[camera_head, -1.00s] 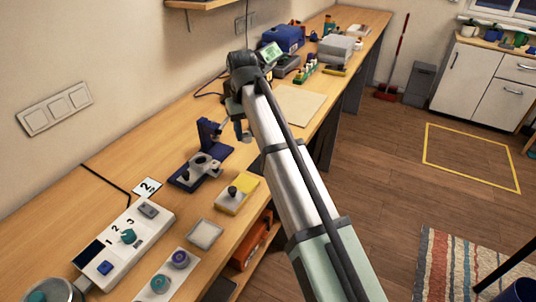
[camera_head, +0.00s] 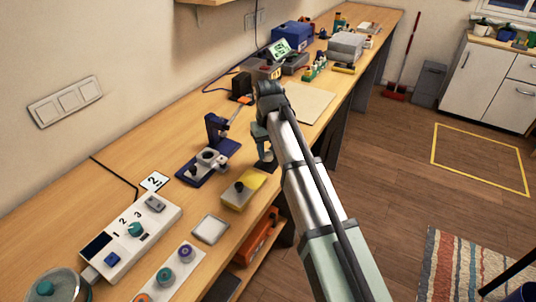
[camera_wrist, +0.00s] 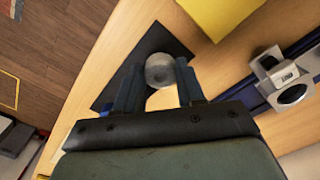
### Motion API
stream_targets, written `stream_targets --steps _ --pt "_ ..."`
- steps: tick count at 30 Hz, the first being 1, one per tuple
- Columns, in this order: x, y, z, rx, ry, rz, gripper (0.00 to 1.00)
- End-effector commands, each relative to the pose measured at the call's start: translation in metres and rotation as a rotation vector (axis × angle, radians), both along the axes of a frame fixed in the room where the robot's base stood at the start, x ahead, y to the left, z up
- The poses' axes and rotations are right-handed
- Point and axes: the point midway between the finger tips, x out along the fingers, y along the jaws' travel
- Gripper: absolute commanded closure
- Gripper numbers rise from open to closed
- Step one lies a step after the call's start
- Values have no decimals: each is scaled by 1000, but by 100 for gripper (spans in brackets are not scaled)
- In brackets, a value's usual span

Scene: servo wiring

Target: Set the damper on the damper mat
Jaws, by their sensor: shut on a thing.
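My gripper (camera_wrist: 157,88) is shut on the damper (camera_wrist: 160,70), a round, pale grey piece between the fingertips in the wrist view. Behind it lies the dark damper mat (camera_wrist: 113,88), flat on the wooden bench near its front edge. The damper appears over the mat's inner part; I cannot tell whether it touches the mat. In the head view, my gripper (camera_head: 262,146) points down at the bench edge, and a small dark part of the mat (camera_head: 266,165) shows below it. The damper is mostly hidden there by my gripper and arm.
A yellow block with a black knob (camera_head: 255,181) sits close to the mat, nearer the camera. A blue stand with a grey clamp (camera_head: 215,130) is to the left. A pale board (camera_head: 308,103) lies beyond my arm. A shallow grey tray (camera_head: 210,229) is nearer the camera.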

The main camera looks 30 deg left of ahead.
Motion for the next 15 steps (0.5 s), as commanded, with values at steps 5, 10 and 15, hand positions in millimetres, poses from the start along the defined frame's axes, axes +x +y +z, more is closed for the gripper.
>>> stream_targets --steps 5,10,15 --pt "0 0 -19 0 0 0 91" --pt "0 0 -19 1 -1 0 91" --pt "0 0 -21 0 0 0 91"
